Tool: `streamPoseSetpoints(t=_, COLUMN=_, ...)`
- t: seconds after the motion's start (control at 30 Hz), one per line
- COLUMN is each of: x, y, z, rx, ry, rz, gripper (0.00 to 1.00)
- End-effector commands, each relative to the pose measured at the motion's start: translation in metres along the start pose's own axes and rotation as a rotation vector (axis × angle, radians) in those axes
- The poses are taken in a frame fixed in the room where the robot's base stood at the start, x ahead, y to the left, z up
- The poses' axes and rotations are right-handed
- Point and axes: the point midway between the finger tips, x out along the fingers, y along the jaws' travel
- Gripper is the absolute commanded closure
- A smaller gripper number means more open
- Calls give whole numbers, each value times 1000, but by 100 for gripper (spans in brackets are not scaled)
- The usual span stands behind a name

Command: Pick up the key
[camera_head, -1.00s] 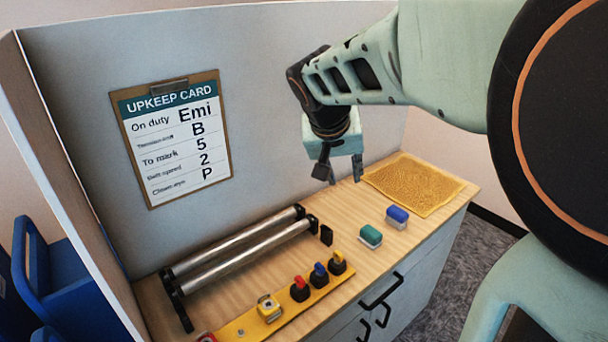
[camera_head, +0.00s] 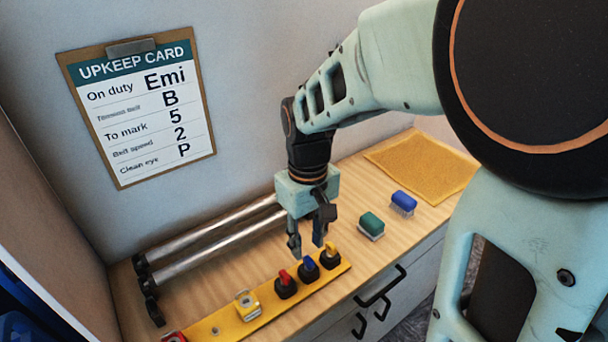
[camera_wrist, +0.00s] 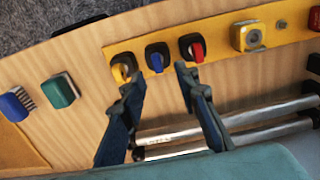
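Three small coloured pieces, which may be keys, stand in black sockets on a yellow strip (camera_head: 263,312): a red one (camera_head: 284,278), a blue one (camera_head: 308,264) and a yellow one (camera_head: 331,249). The frames do not show which is the key. My gripper (camera_head: 308,246) is open and empty, pointing down just above and behind the blue and yellow pieces. In the wrist view, the blue piece (camera_wrist: 156,57) lies just beyond the gap between my fingertips (camera_wrist: 158,75), with the yellow piece (camera_wrist: 122,72) by one tip and the red piece (camera_wrist: 195,48) by the other.
Two metal rollers (camera_head: 215,238) lie behind the strip. Green (camera_head: 371,225) and blue (camera_head: 403,202) brushes and a yellow mat (camera_head: 420,165) lie to the right. An upkeep card (camera_head: 140,110) hangs on the wall.

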Motion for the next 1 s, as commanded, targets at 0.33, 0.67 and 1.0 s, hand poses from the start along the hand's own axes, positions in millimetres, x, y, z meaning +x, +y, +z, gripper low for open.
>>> streamPoseSetpoints(t=0.33, x=38, y=2, z=4, rx=0, ry=-5, rz=1, gripper=71)
streamPoseSetpoints(t=0.67, x=62, y=3, z=3, rx=2, ry=0, rz=1, gripper=71)
streamPoseSetpoints(t=1.0, x=62, y=3, z=2, rx=1, ry=1, rz=2, gripper=94)
